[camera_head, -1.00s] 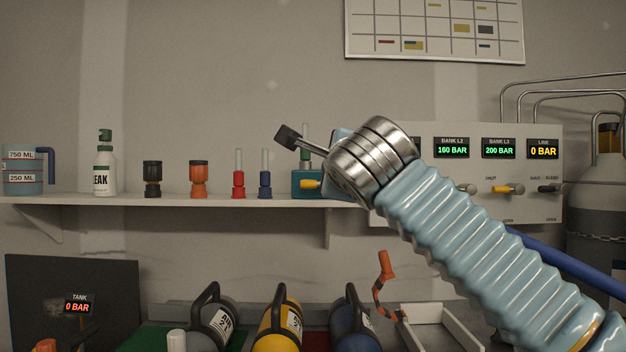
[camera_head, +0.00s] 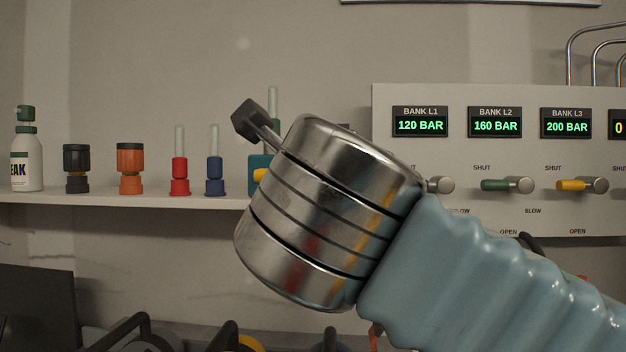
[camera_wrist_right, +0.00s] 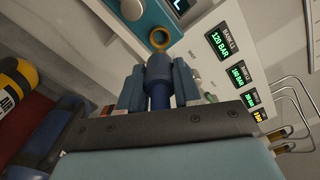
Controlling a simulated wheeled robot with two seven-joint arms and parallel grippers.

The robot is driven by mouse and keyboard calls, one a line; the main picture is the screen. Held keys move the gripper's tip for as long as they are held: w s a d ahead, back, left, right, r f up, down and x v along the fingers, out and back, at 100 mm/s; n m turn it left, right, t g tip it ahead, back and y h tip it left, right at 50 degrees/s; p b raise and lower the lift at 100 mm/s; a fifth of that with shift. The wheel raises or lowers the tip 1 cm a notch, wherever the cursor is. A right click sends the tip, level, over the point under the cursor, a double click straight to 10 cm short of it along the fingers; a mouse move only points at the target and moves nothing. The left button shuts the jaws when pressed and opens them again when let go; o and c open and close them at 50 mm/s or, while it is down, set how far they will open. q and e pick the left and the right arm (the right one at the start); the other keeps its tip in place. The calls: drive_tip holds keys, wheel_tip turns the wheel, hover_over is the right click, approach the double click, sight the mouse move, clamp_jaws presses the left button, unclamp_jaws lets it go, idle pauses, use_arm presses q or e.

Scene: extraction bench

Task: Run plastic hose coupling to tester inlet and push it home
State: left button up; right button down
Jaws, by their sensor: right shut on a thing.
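In the right wrist view my right gripper (camera_wrist_right: 158,88) is shut on the dark blue hose coupling (camera_wrist_right: 158,68). The coupling points up toward the yellow-brass ring of the tester inlet (camera_wrist_right: 159,38), on the teal tester (camera_wrist_right: 143,16). A small gap seems to show between coupling and ring; whether they are exactly in line I cannot tell. In the head view the tester (camera_head: 257,163) is mostly hidden behind my right wrist, with its yellow inlet (camera_head: 260,175) just showing. That wrist also hides the right gripper and coupling there. My left gripper is not in view.
A valve panel (camera_head: 470,217) with pressure displays stands right of the tester. Red (camera_head: 180,178) and blue (camera_head: 214,178) fittings, orange (camera_head: 130,168) and black (camera_head: 77,168) couplings, and a leak bottle (camera_head: 27,160) stand on the shelf (camera_head: 110,196). Cylinders sit below.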

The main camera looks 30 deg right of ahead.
drive_tip(key=shift+x, duration=2.9)
drive_tip(key=shift+p+x, duration=0.45)
drive_tip(key=shift+x, duration=1.2)
drive_tip(key=c, duration=0.7)
unclamp_jaws()
drive_tip(key=shift+a, duration=0.1)
drive_tip(key=v, duration=1.3)
drive_tip(key=shift+s+b, duration=0.35)
drive_tip(key=shift+b, duration=0.05)
